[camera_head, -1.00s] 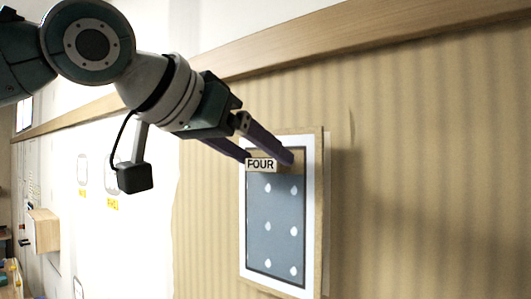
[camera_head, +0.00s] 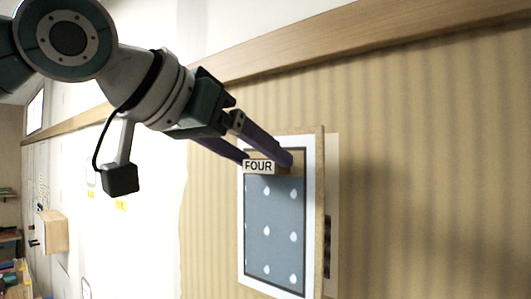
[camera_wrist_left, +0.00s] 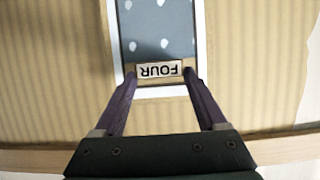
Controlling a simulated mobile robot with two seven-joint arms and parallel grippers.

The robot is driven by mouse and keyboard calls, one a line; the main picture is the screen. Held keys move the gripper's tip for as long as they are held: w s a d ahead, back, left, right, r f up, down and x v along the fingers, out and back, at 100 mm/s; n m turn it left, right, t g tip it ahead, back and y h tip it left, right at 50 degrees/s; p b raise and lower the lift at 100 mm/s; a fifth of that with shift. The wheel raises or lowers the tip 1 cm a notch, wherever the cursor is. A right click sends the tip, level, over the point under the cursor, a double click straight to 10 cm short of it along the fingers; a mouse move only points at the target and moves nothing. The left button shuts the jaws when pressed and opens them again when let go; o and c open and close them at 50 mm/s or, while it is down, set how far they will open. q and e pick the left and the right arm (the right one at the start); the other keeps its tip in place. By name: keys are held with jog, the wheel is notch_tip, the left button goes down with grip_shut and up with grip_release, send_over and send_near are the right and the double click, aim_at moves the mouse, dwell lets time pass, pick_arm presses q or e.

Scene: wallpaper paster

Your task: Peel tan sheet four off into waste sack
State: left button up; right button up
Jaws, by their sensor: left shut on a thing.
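The tan sheet (camera_head: 320,215) shows as a tan edge around a white-bordered, blue-grey panel with pale drops (camera_head: 266,225). A FOUR label (camera_head: 258,167) sits on a small tan tab at its top. My left gripper (camera_head: 268,160) is shut on this tab, one purple finger on each side. The left wrist view shows the fingers (camera_wrist_left: 160,73) straddling the FOUR label (camera_wrist_left: 159,70), upside down there. A pale strip and a dark gap show behind the sheet's right edge. I see no waste sack, and my right gripper is not in view.
The striped tan wall (camera_head: 430,180) lies around the sheet, with a wooden rail (camera_head: 370,45) above. A white wall area (camera_head: 140,240) is at left, with a wooden box (camera_head: 54,232) farther left.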

pick_arm(q)
jog(key=s+a, duration=0.4)
jog(key=s, duration=0.1)
jog(key=shift+s, duration=0.3)
dwell(0.6)
